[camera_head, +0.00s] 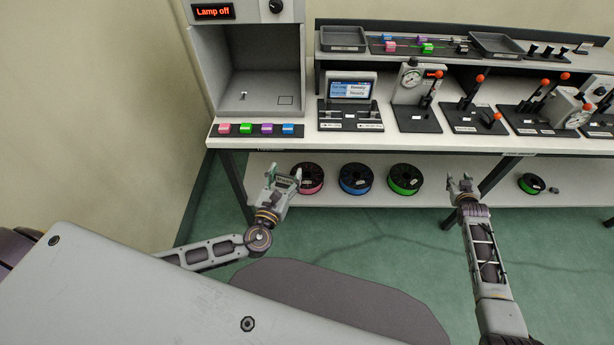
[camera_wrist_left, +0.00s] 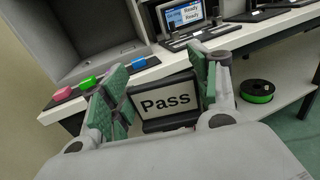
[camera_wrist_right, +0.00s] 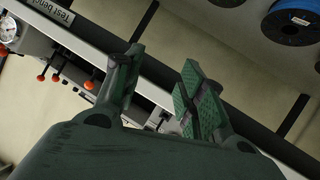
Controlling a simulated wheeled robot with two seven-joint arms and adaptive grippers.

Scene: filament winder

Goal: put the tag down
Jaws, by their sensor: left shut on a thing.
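The tag, a dark-framed plate reading "Pass" (camera_wrist_left: 168,102), is held between the green finger pads of my left gripper (camera_head: 283,174). In the head view the gripper and tag are in front of the bench, below its front edge and close to the pink spool in the picture. The tag is too small to read there. My right gripper (camera_head: 460,180) is open and empty, in front of the bench towards the right; its spread fingers also show in the right wrist view (camera_wrist_right: 160,80).
The white bench (camera_head: 330,139) carries a grey booth (camera_head: 247,65) with "Lamp off", a strip of coloured blocks (camera_head: 259,130), a display (camera_head: 352,88) and red-knobbed levers (camera_head: 437,84). Trays (camera_head: 343,40) stand on the raised shelf. Pink (camera_head: 311,178), blue (camera_head: 356,179) and green (camera_head: 405,179) spools sit below.

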